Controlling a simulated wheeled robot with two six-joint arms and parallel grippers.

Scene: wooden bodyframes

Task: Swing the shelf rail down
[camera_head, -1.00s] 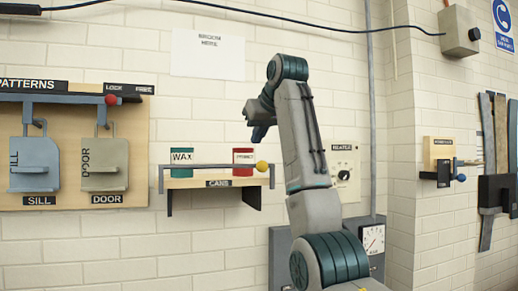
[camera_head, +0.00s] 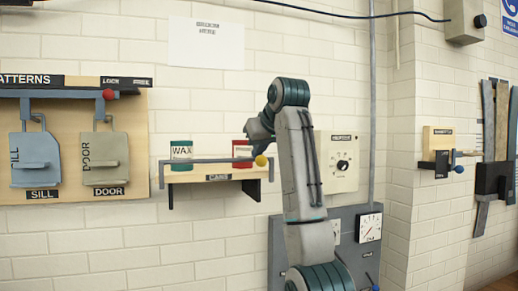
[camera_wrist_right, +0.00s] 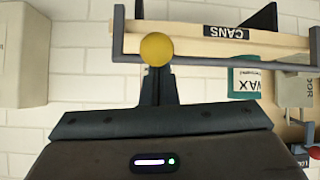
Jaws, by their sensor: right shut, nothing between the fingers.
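The grey shelf rail (camera_head: 210,161) runs level across the front of the wooden CANS shelf (camera_head: 190,176), at the height of the cans. Its yellow ball knob (camera_head: 261,160) is at the right end. My right gripper (camera_head: 257,136) is just above the knob in the head view and partly covers the red can (camera_head: 240,150). In the right wrist view, my shut, empty fingers (camera_wrist_right: 157,84) point at the yellow knob (camera_wrist_right: 156,49), and the rail (camera_wrist_right: 215,62) extends right from it. I cannot tell whether they touch. My left gripper is out of view.
A green WAX can (camera_head: 181,154) stands on the shelf. The pattern board (camera_head: 85,205) hangs at left. A heater panel (camera_head: 340,162) and a grey gauge box (camera_head: 345,235) are behind my right arm. The wall below the shelf is clear.

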